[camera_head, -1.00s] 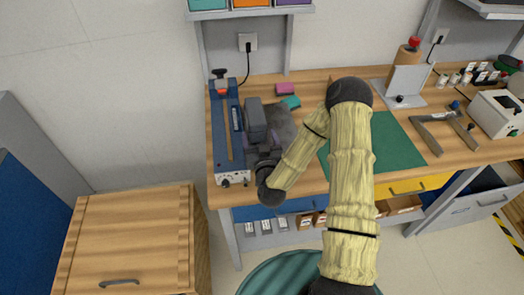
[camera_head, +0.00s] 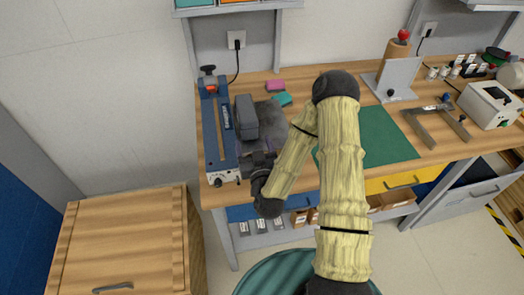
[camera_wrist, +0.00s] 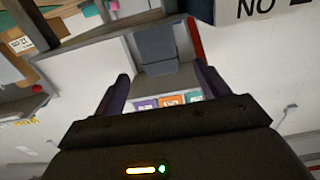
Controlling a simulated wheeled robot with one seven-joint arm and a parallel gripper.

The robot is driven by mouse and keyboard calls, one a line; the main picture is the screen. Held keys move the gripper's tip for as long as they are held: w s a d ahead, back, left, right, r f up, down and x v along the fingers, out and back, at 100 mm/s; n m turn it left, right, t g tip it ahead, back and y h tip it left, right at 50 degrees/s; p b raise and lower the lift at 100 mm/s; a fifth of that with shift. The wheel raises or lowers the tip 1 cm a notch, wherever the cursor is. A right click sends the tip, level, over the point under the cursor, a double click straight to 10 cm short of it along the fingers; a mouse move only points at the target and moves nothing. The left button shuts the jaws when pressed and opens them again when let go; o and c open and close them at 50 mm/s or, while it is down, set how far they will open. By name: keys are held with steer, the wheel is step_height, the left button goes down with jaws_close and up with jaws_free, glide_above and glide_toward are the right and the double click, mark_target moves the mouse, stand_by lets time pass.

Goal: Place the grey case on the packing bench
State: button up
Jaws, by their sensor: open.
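The grey case (camera_head: 246,117) is a dark grey block on the packing bench (camera_head: 262,84), just right of the blue machine at the bench's left end. A dark grey patch lies beside it on the right; I cannot tell if it is shadow. My gripper (camera_head: 262,158) is at the bench's front edge, on the near side of the case. In the wrist view my gripper (camera_wrist: 165,85) has its two fingers spread, with a grey block (camera_wrist: 157,45) beyond and between them. It looks like the case, apart from the fingers.
The blue machine (camera_head: 218,130) stands close left. Pink (camera_head: 276,86) and teal (camera_head: 284,99) small blocks lie behind. A green mat (camera_head: 375,140) is right of my arm, with a metal stand (camera_head: 396,78) behind it. A wooden cabinet (camera_head: 125,240) stands front left.

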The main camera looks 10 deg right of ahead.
steer(key=n+g+y, duration=0.1)
steer(key=g, duration=0.1)
steer(key=a+n+g+y, duration=0.1)
steer(key=g, duration=0.1)
steer(key=n+g+y, duration=0.1)
steer(key=g, duration=0.1)
steer(key=shift+s+a+f+n, duration=0.3)
steer(key=shift+s+a+f, duration=0.05)
steer(key=shift+s+a, duration=0.05)
steer(key=s+d+r+m+g+h, duration=0.1)
steer(key=s+d+r+m+g, duration=0.1)
steer(key=s, duration=0.6)
steer(key=s+d+r+m+g+h, duration=0.1)
steer(key=s+d+r+g+h, duration=0.1)
steer(key=s+d+r+g, duration=0.3)
steer(key=s+g, duration=0.2)
steer(key=s, duration=0.2)
steer(key=shift+s+d+r+m, duration=0.15)
steer(key=shift+d+r+m, duration=0.05)
steer(key=shift+r+m, duration=0.2)
